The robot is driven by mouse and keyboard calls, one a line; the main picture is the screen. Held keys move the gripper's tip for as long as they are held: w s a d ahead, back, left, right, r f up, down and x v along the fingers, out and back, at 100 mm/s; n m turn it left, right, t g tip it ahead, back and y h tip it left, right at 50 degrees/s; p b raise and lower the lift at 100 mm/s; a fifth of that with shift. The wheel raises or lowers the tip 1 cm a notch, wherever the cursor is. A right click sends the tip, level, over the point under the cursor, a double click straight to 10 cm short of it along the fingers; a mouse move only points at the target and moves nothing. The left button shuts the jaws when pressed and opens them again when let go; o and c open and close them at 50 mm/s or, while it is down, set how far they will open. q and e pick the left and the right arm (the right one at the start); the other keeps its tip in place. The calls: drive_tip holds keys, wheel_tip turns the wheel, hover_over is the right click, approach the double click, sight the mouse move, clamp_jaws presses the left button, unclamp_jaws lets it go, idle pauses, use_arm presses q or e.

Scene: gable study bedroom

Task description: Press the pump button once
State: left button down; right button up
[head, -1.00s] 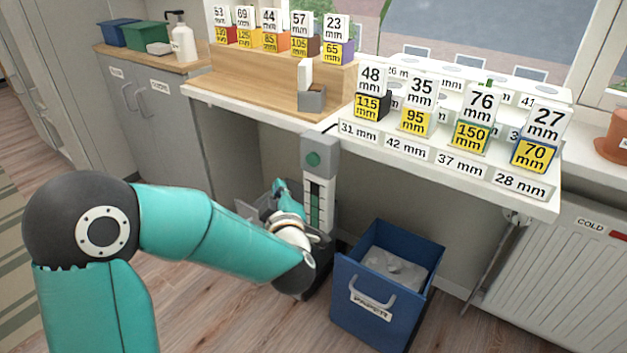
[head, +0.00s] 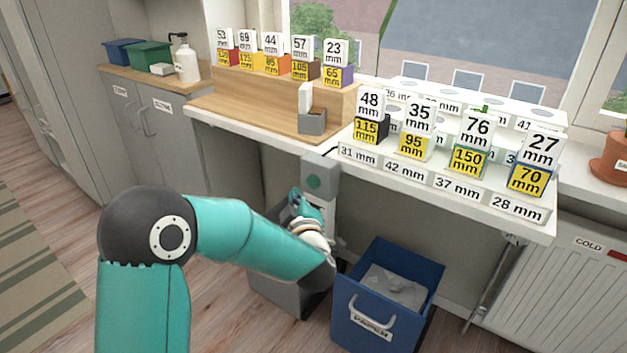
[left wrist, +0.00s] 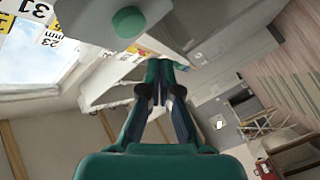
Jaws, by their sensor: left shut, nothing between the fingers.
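The pump button is a round green button (head: 314,182) on the front of a grey box (head: 321,166) below the table edge. It also shows in the left wrist view (left wrist: 128,22), at the top, just above and left of the fingertips. My left gripper (head: 295,193) is shut and empty, pointing up, just left of and slightly below the button in the head view. In the left wrist view, its fingertips (left wrist: 158,66) are together and appear apart from the button. My right gripper is not in view.
Above is a white table (head: 450,203) with several number-labelled blocks. A blue paper bin (head: 372,322) stands on the floor to the right of my forearm. A grey bin (head: 287,294) is partly hidden behind my forearm. A radiator (head: 575,275) is at the far right.

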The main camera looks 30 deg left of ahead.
sight(307, 181)
use_arm(q)
drive_tip(key=shift+w+d, duration=0.15)
drive_tip(key=shift+w, duration=1.3)
drive_tip(key=shift+w, duration=0.1)
drive_tip(key=shift+w, duration=0.3)
idle(0.3)
drive_tip(key=shift+w, duration=0.55)
idle(0.7)
drive_tip(key=shift+s, duration=0.1)
drive_tip(key=shift+s+b, duration=0.55)
drive_tip(key=shift+s, duration=0.3)
drive_tip(key=shift+s, duration=0.1)
